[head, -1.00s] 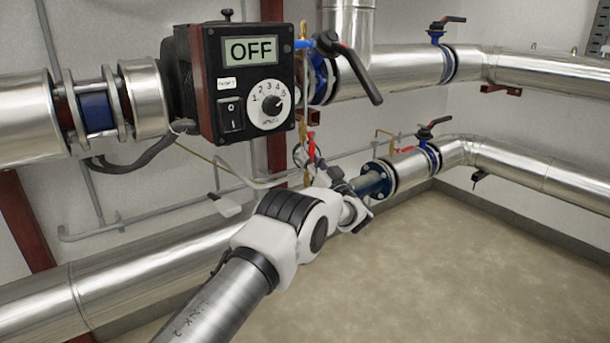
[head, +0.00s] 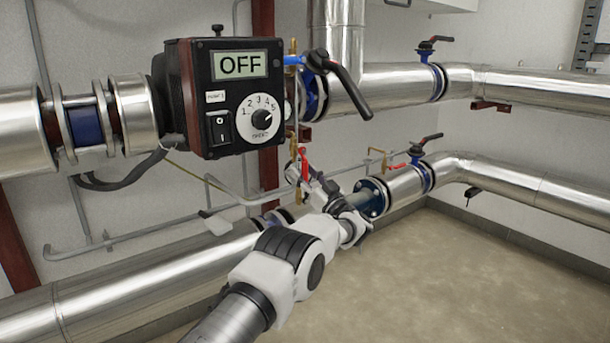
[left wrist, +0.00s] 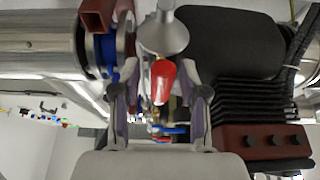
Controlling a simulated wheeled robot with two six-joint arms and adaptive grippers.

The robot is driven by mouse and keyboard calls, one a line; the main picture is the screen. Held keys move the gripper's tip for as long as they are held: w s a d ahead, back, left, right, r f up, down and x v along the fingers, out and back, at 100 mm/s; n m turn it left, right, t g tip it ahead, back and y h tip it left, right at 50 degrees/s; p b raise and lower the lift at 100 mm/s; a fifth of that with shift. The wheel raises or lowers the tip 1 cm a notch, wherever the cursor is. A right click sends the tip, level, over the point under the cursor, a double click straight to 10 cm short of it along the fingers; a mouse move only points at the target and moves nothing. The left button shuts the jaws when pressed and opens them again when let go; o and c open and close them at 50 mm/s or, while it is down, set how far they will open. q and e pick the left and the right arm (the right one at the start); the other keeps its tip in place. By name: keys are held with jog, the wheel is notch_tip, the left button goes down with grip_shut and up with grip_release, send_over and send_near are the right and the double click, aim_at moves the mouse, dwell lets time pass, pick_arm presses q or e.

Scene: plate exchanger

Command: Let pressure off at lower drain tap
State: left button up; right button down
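A small tap with a red lever (head: 304,160) and brass parts hangs below the pump box in the head view. In the left wrist view its red lever (left wrist: 162,80) lies between my finger pads, with gaps to either side. My left gripper (head: 298,170) is at this tap, its fingers apart, pointing up toward it. I cannot tell whether a finger touches the lever. Another small tap with brass fittings (head: 371,160) and a red lever sits farther right by the lower pipe. My right gripper is out of view.
The black pump box (head: 237,95) reads OFF and hangs just above my left gripper. A blue valve with a black lever (head: 352,92) is close on its right. A lower silver pipe (head: 150,275) runs behind my arm. The floor (head: 460,275) at right is clear.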

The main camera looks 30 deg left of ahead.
pick_arm(q)
jog(key=v, duration=1.2)
jog(key=shift+f, duration=0.15)
